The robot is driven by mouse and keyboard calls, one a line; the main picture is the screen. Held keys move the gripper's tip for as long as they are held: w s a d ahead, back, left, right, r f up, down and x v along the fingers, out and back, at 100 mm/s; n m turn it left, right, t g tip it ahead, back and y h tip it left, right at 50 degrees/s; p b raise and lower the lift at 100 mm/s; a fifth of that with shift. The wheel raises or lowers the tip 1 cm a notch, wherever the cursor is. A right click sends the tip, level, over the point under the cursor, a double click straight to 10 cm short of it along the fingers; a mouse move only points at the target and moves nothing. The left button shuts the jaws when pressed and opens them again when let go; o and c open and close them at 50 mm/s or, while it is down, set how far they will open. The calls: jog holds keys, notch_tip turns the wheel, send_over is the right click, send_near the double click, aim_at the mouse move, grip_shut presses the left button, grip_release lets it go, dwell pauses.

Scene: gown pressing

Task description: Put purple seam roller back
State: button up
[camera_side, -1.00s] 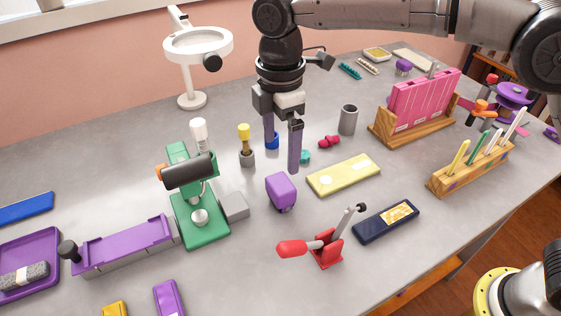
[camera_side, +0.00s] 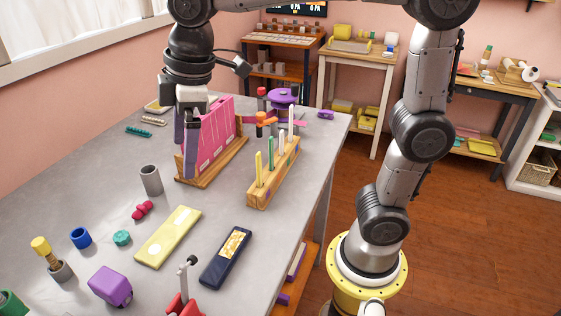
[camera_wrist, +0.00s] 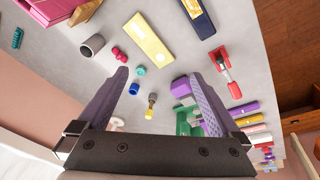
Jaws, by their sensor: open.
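A purple block-like piece (camera_side: 110,285) lies on the grey table at the lower left of the side view, and it also shows in the wrist view (camera_wrist: 180,87). I cannot tell for certain whether it is the seam roller. My gripper (camera_side: 184,160) hangs fingers down, in line with the left end of the pink upright rack (camera_side: 212,135). In the wrist view my gripper (camera_wrist: 159,74) has its purple fingers wide apart with nothing between them. The purple piece is well away from the fingers.
A wooden stand (camera_side: 275,178) holds several upright sticks. Nearby are a grey cup (camera_side: 151,180), red piece (camera_side: 142,210), blue cup (camera_side: 80,237), teal piece (camera_side: 121,238), yellow plate (camera_side: 168,236), navy case (camera_side: 226,257) and red clamp (camera_side: 184,307).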

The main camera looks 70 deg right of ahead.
jog(key=s+d+f+m+t, duration=0.1)
jog(key=s+d+f+m, duration=0.2)
jog(key=s, duration=0.5)
jog(key=s+d+f+m+t, duration=0.2)
jog(key=s+d+f+m, duration=0.1)
jog(key=s+d+m, duration=0.3)
jog(key=shift+s+d+f+h, duration=0.35)
jog(key=shift+s+d, duration=0.5)
jog(key=shift+s, duration=0.3)
